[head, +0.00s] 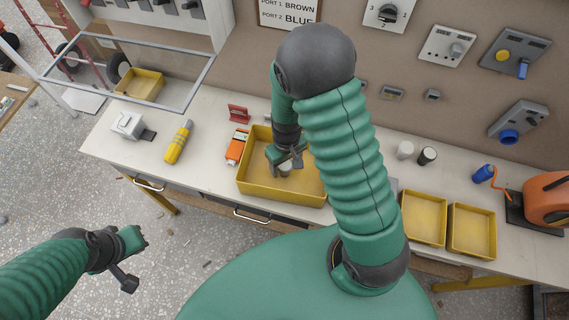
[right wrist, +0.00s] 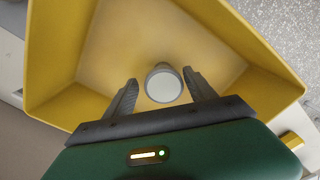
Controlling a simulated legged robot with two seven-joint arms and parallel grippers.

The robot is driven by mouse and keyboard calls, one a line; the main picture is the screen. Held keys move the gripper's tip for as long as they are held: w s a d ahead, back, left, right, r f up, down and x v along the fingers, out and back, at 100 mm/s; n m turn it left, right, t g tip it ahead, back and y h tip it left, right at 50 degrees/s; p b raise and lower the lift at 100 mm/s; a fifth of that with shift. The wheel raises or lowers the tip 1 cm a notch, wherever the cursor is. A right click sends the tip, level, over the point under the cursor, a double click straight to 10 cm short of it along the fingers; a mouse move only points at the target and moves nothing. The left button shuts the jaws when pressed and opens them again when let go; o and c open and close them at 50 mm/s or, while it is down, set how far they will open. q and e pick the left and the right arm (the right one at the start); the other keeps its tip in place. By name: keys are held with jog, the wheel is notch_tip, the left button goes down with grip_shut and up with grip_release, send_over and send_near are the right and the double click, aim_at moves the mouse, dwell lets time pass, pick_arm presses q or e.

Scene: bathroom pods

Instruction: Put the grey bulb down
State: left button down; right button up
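The grey bulb (head: 285,171) is inside the large yellow bin (head: 262,192) on the workbench, below my right gripper (head: 287,160). In the right wrist view the bulb's round pale end (right wrist: 163,84) shows between the fingertips of my right gripper (right wrist: 161,88), with a small gap on each side. The fingers look open around it. Whether the bulb touches the bin floor is hard to tell. My left gripper (head: 137,262) is open and empty, off to the left over the floor, away from the bench.
An orange box (head: 236,148) and a yellow-grey cylinder (head: 179,142) lie left of the bin. Two smaller yellow trays (head: 423,218) (head: 472,231) stand right of my arm. White and black cylinders (head: 405,150) (head: 427,155) stand behind. The bin walls surround my right gripper.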

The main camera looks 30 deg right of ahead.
aim_at(286, 163)
jog(key=shift+d, duration=0.25)
notch_tip(286, 163, up, 12)
jog(key=shift+r+p, duration=0.2)
jog(key=shift+p, duration=0.1)
jog(key=shift+a, duration=0.2)
